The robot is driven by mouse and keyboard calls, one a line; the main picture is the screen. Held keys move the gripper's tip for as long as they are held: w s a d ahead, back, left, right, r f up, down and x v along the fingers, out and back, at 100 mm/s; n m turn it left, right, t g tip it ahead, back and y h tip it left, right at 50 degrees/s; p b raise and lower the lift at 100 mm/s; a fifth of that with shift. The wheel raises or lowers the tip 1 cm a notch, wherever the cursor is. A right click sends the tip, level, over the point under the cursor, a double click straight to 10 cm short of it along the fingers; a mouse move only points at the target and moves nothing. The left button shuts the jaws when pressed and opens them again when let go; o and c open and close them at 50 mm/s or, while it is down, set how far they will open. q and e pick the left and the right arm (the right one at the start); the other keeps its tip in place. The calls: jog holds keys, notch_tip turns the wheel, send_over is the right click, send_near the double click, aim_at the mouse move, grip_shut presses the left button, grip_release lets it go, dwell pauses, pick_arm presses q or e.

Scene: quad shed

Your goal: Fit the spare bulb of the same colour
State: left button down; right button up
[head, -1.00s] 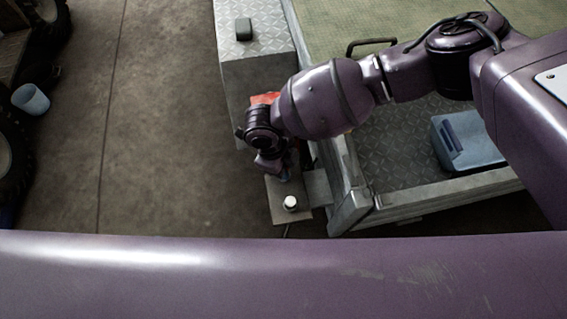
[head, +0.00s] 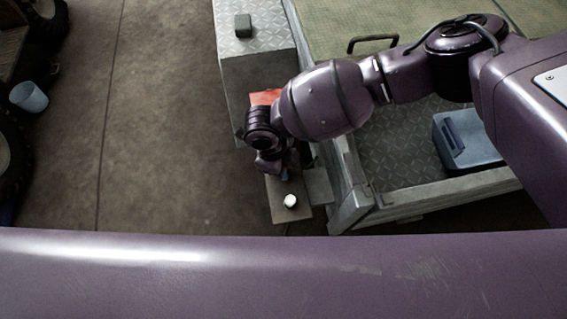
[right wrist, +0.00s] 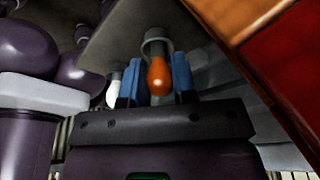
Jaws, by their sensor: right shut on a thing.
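My right gripper (right wrist: 160,82) has its blue fingers on both sides of an orange bulb (right wrist: 158,76) and is shut on it. The bulb's other end is at a grey round socket (right wrist: 156,47) on a grey plate (right wrist: 130,28); I cannot tell how deep it sits. A white bulb (right wrist: 112,92) is partly hidden behind the left finger. In the head view the right gripper (head: 283,173) is over the plate (head: 293,215), its fingertips mostly hidden by the wrist. The white bulb (head: 290,201) stands nearer on that plate. My left gripper is out of view.
A red-orange lens (right wrist: 285,85) is close at the right in the wrist view; it also shows beyond the wrist in the head view (head: 264,96). A blue box (head: 465,140) sits in the metal bed at right. A small dark box (head: 243,25) stands farther back.

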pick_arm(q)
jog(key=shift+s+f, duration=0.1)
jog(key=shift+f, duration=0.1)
pick_arm(e)
jog(key=shift+f, duration=0.25)
jog(key=o, duration=1.3)
jog(key=shift+r, duration=0.1)
jog(key=shift+r+p, duration=1.5)
jog(key=shift+r, duration=2.95)
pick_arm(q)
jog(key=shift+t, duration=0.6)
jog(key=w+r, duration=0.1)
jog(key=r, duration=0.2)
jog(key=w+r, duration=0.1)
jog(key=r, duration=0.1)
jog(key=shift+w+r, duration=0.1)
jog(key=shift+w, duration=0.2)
